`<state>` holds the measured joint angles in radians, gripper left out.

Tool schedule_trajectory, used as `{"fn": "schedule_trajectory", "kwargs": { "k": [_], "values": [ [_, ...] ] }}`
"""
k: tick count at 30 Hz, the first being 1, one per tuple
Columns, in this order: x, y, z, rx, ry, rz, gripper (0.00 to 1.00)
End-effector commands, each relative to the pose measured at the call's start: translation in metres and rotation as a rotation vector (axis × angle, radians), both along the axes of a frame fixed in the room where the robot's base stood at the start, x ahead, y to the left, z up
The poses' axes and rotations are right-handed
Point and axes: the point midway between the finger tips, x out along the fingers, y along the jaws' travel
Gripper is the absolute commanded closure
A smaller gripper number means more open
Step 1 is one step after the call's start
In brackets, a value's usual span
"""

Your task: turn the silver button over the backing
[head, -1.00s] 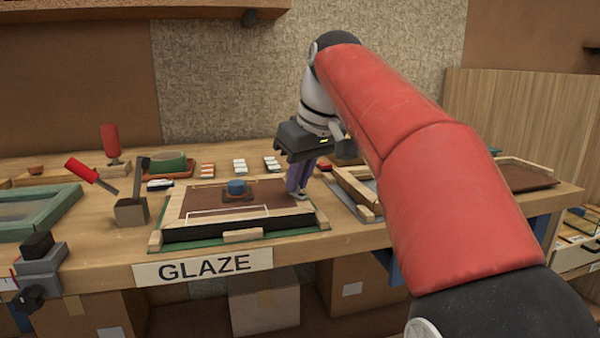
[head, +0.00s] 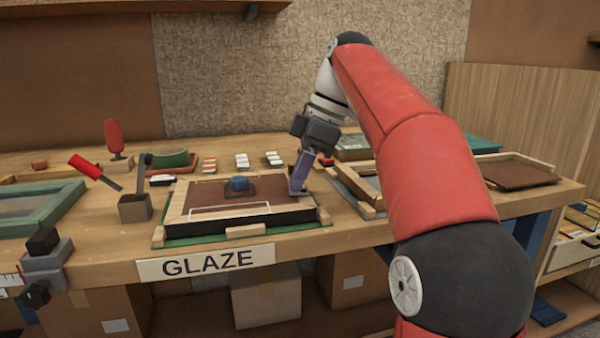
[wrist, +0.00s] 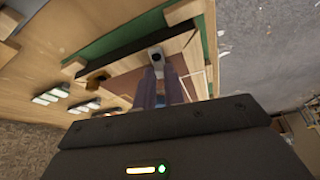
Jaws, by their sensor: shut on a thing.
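The picture frame (head: 178,205) lies on the bench with the brown backing (head: 205,195) inside its wooden rails. The silver button (wrist: 157,54) shows in the wrist view at my fingertips, on the light wooden rail. My gripper (head: 297,189) points down at the frame's right side, its purple-grey fingers shut on the button. In the wrist view the fingers (wrist: 166,82) hide part of the button and the backing beside it. I cannot tell exactly how far the button reaches over the backing.
A blue knob (head: 238,184) on a dark pad sits on the backing. Several small tiles (head: 242,160) lie behind the frame. Another wooden frame (head: 362,182) is close on the right.

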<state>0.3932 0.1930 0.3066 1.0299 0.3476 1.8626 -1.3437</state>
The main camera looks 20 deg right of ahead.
Motion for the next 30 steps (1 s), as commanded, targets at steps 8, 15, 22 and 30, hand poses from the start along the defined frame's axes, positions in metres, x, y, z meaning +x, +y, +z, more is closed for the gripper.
{"fn": "schedule_trajectory", "kwargs": {
  "k": [8,15,22,30],
  "values": [
    [-0.0007,0.0001,-0.0002,0.0,0.001,0.147,1.0],
    [-0.0012,0.0002,-0.0004,0.0,0.001,0.199,1.0],
    [-0.0015,0.0002,-0.0004,0.0,0.001,0.211,1.0],
    [-0.0015,0.0003,-0.0004,0.0,0.001,0.211,0.84]
  ]
}}
